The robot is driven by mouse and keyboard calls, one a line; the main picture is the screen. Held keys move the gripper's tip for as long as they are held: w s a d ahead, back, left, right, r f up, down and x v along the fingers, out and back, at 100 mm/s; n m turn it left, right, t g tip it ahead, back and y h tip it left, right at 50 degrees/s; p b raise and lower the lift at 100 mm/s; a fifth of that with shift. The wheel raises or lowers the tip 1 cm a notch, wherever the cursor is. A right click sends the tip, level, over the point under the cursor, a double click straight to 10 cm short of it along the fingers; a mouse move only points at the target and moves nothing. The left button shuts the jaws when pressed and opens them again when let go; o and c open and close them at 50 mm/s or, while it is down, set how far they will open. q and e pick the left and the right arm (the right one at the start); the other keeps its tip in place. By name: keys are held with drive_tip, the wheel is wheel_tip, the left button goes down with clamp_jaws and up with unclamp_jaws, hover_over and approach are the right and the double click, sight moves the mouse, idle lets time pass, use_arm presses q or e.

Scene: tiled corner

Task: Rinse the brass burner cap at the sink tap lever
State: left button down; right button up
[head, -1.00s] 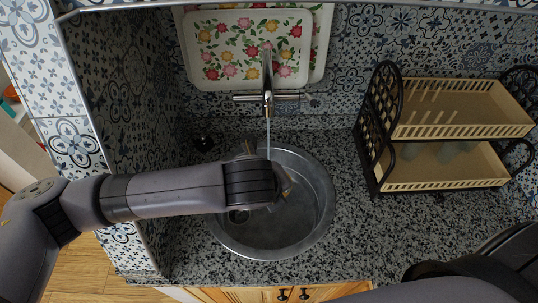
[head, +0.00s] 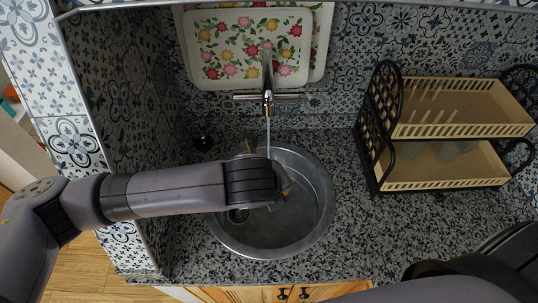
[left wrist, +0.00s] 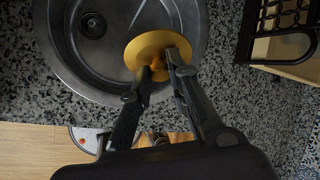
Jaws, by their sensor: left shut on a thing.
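The brass burner cap (left wrist: 146,50) is a gold disc with a short stem, seen in the left wrist view over the round metal sink (left wrist: 187,15). My left gripper (left wrist: 163,62) is shut on it, with the fingers at its edge and stem. In the head view my left arm reaches over the sink (head: 318,215), and its wrist hides most of the gripper and cap. The tap (head: 267,97) is on the back wall with a cross bar, and a thin water stream (head: 268,135) falls from it behind my wrist. Contact between water and cap is hidden. My right gripper is out of view.
A two-tier dish rack (head: 440,185) stands on the speckled counter (head: 345,240) right of the sink. A floral tray (head: 225,48) leans behind the tap. A tiled wall (head: 115,90) closes the left side. The counter between sink and rack is clear.

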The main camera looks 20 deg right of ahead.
use_arm(q)
drive_tip(key=s+a+r, duration=0.1)
drive_tip(key=s+r, duration=0.3)
drive_tip(key=s, duration=0.1)
drive_tip(key=shift+p, duration=0.35)
drive_tip(key=shift+w+a, duration=0.1)
idle(0.4)
